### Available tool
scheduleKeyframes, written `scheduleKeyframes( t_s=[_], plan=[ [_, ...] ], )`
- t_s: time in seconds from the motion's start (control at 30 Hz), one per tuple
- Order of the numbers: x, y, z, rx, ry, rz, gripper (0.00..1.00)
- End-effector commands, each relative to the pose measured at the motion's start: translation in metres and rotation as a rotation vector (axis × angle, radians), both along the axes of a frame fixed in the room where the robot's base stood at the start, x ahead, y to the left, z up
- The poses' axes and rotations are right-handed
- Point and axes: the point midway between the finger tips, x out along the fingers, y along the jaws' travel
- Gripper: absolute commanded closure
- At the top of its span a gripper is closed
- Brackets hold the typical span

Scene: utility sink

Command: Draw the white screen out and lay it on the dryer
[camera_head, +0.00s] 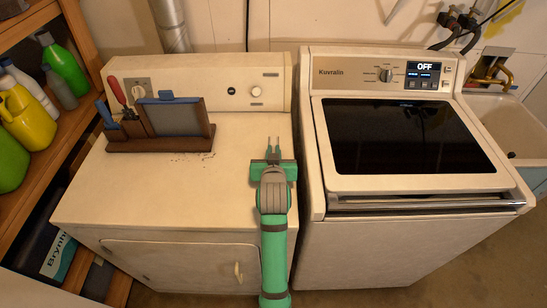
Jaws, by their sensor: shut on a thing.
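My gripper (273,150) is over the right part of the dryer's top, near its right edge, fingers pointing toward the back panel. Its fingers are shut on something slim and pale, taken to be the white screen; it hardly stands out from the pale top. How far the screen is in or out of the dryer cannot be told. The dryer (110,190) is the off-white machine on the left, with a broad bare top.
The holder also has a red-handled tool (117,90) and blue-handled tools. Dark crumbs lie in front of it. A washer (400,190) with a black lid stands close on the right. Shelves with bottles (28,117) are at left. The dryer top's front and middle are clear.

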Motion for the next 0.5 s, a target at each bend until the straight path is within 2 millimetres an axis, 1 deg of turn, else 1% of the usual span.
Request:
scheduleKeyframes(
  t_s=[0.17, 0.27, 0.5],
  plan=[
    [0.001, 0.000, 0.017, 0.000, -0.007, -0.001, 1.00],
    [0.000, 0.000, 0.030, 0.000, -0.008, -0.001, 1.00],
    [0.001, 0.000, 0.070, 0.000, -0.008, 0.000, 1.00]
  ],
)
